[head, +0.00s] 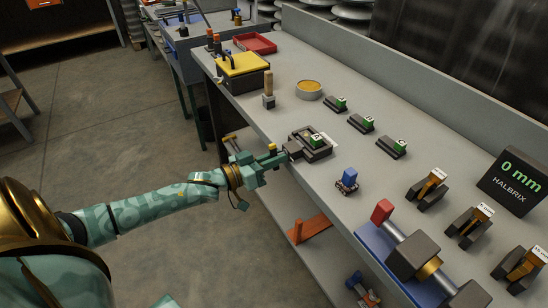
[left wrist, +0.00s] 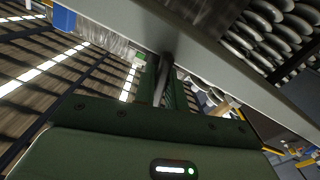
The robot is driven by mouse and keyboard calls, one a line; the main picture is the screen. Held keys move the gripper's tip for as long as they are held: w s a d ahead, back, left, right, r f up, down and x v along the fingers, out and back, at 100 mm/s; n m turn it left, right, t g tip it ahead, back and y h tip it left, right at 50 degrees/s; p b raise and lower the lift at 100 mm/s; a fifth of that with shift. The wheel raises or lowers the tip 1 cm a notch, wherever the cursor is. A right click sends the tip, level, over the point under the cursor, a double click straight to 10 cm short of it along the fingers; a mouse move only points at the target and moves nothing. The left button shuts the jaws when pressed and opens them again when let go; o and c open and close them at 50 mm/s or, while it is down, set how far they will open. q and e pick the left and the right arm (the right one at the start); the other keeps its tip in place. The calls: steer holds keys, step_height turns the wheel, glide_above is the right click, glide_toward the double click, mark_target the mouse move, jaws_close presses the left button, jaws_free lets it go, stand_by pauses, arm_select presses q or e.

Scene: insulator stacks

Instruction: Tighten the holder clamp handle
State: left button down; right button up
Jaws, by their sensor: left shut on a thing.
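The holder (head: 319,155) is a dark, open-topped block near the front edge of the bench in the head view. A green-topped piece with a white label (head: 316,140) sits in it. My left gripper (head: 284,155) reaches in from the left and is shut at the holder's near left side, on the clamp handle. My own fingers mostly hide the handle in the head view. In the left wrist view a dark bar, the handle (left wrist: 161,82), shows between the two green fingers, below the bench edge. My right gripper is not in view.
Several green-topped pieces (head: 361,123) lie behind the holder. A small blue-topped item (head: 348,177) stands to its right. A round tin (head: 309,90), a yellow-topped box (head: 243,70) and a red tray (head: 255,42) stand farther back. A display (head: 514,183) reads 0 mm.

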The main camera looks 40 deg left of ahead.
arm_select(q)
steer(key=m+p, duration=0.2)
steer(key=m, duration=0.2)
steer(key=shift+a+r+m, duration=0.1)
steer(key=shift+r+m, duration=0.05)
steer(key=shift+m, duration=0.25)
steer(key=m+p, duration=0.2)
steer(key=m, duration=0.3)
steer(key=shift+m, duration=0.3)
steer(key=m, duration=0.5)
steer(key=shift+a, duration=0.1)
steer(key=m, duration=0.4)
steer(key=shift+m, duration=0.3)
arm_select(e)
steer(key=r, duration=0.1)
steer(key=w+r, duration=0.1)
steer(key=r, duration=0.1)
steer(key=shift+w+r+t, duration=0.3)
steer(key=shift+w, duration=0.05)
arm_select(q)
steer(key=shift+m, duration=0.7)
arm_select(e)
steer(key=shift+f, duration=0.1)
arm_select(q)
steer(key=c, duration=1.5)
jaws_free()
steer(key=shift+a, duration=0.1)
